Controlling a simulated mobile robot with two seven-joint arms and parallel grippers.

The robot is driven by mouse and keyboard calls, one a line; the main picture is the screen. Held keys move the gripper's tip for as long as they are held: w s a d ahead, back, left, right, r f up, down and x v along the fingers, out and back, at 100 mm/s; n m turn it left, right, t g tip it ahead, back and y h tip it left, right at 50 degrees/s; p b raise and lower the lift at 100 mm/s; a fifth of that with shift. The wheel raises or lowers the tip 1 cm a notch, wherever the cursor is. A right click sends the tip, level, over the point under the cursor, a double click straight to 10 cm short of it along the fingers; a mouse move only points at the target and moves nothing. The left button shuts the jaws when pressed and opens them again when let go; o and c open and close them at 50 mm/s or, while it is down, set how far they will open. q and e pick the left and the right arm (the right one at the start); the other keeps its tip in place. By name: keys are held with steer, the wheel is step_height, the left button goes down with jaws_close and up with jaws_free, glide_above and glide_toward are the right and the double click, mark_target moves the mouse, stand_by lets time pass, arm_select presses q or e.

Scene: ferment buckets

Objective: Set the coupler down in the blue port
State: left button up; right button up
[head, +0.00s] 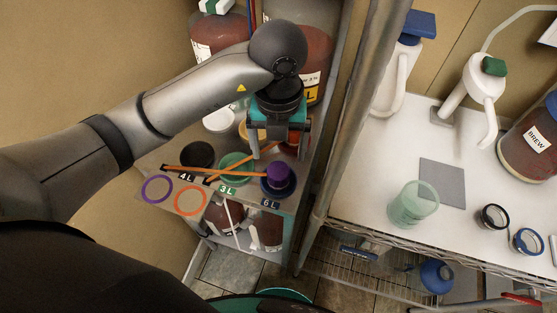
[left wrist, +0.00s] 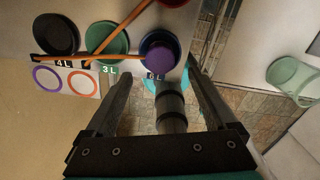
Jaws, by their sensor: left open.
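A purple cylinder (head: 278,173), which looks like the coupler, stands at the blue port (head: 278,188) by the 6 L label. In the left wrist view the purple piece (left wrist: 159,53) sits inside the blue ring of the port (left wrist: 146,40). How deep it is seated cannot be told. My left gripper (head: 277,150) is open, its fingers apart and empty, above and just behind the purple piece in the head view. In the left wrist view the purple piece lies beyond the fingertips. My right gripper is not in view.
Two orange sticks (head: 215,170) cross the shelf near the green port (head: 233,166) and black port (head: 196,155). Brown buckets (head: 218,35) stand behind. A metal post (head: 350,110) separates the white counter (head: 370,195), which holds a pale green cup (head: 413,204).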

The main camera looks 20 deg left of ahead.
mark_target(278, 170)
arm_select(q)
steer(key=shift+r+p, duration=0.4)
steer(key=shift+r, duration=1.25)
